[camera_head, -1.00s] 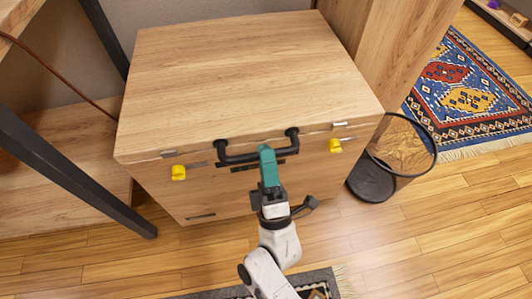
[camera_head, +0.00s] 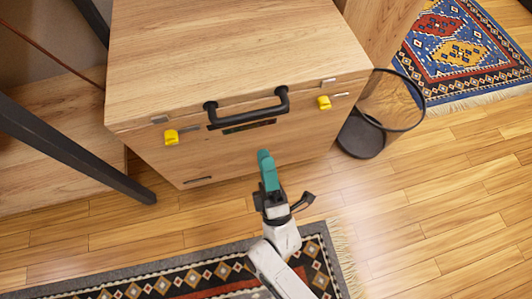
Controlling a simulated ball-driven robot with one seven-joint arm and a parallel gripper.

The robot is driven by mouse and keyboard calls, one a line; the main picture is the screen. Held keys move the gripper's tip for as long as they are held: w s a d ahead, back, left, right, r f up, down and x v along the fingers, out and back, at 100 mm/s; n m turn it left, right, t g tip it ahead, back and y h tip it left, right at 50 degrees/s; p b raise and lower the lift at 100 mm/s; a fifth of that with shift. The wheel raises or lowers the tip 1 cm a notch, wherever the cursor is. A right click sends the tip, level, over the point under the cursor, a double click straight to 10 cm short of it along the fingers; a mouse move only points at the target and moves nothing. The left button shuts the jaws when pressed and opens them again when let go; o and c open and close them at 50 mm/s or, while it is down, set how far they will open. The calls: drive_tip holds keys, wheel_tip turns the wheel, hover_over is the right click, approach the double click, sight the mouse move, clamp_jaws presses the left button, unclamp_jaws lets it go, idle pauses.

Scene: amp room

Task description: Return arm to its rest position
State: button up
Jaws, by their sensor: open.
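My gripper (camera_head: 266,158) has teal fingertips and shows from above at the lower middle of the head view, at the end of my white arm. It is open, with nothing visible in it. It is in front of the wooden chest (camera_head: 235,55), below and apart from the black handle (camera_head: 247,107) in the picture. The chest's lid looks closed. Yellow latches, one on the left (camera_head: 171,137) and one on the right (camera_head: 324,102), sit on its front.
A dark mesh bin (camera_head: 362,137) stands right of the chest. A black metal leg (camera_head: 75,150) slants at the left. A patterned rug (camera_head: 180,278) lies under my arm, and a blue rug (camera_head: 460,50) lies at upper right. The wooden floor (camera_head: 450,190) at right is clear.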

idle(0.3)
drive_tip(key=w+d+f+m+g+y+p, duration=0.1)
drive_tip(key=w+d+f+m+g+y, duration=0.15)
drive_tip(key=w+g, duration=0.4)
drive_tip(key=s+d+f+m+g+h, duration=0.2)
drive_tip(key=d+f+m+g+h, duration=0.1)
drive_tip(key=d+f+m+g, duration=0.4)
drive_tip(key=s+d+r+m+g+h+p, duration=0.1)
drive_tip(key=s+d+r+m+g+h, duration=0.1)
drive_tip(key=s+d+m+g, duration=0.55)
drive_tip(key=s+d+r+m+g+h+p, duration=0.1)
drive_tip(key=s+d+m+g+h, duration=0.25)
drive_tip(key=s+d, duration=0.75)
wheel_tip(320, 180, up, 38)
drive_tip(key=s+a+p, duration=0.2)
drive_tip(key=p, duration=3.6)
drive_tip(key=shift+a+y, duration=0.15)
drive_tip(key=shift+y, duration=0.25)
drive_tip(key=shift+g, duration=0.25)
